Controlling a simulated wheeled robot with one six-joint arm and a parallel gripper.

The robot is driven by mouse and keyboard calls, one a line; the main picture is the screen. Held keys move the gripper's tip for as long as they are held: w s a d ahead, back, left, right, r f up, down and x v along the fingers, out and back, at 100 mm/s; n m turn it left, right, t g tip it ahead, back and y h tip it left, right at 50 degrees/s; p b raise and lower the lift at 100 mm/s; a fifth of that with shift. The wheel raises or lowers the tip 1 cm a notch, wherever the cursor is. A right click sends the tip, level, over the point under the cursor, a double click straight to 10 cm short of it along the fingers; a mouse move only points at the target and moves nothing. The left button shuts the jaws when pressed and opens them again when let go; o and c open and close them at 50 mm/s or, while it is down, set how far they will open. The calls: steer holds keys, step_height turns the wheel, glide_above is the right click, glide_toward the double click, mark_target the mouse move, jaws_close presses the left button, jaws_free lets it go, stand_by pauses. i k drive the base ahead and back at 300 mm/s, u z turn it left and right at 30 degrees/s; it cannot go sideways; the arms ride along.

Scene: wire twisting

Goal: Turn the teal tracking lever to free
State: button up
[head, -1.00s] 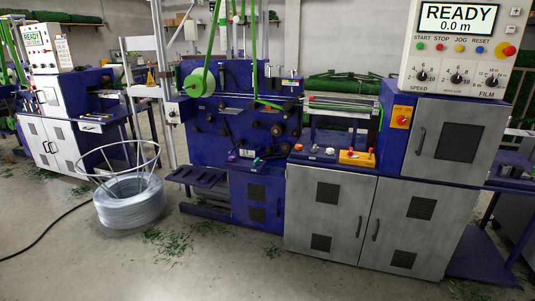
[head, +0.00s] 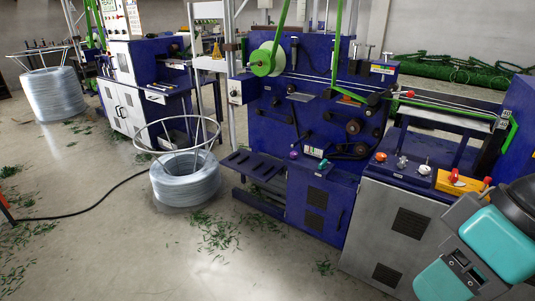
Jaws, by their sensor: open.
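A small teal lever (head: 323,163) appears low on the front of the blue machine (head: 262,126), just right of a purple knob (head: 294,155). It is too small for me to tell its setting. Parts of my own arm, teal and black, fill the lower right corner of the head view. My gripper's fingers do not show, and nothing of mine touches the lever.
A wire coil (head: 185,182) under a ring frame stands on the floor left of the machine. A grey cabinet (head: 390,222) with knobs and a yellow block (head: 462,183) adjoins the machine on the right. Green scraps litter the otherwise open floor in front.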

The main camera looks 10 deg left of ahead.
mark_target(322, 166)
steer(key=z, duration=0.1)
steer(key=i, duration=2.1)
steer(key=u, duration=0.4)
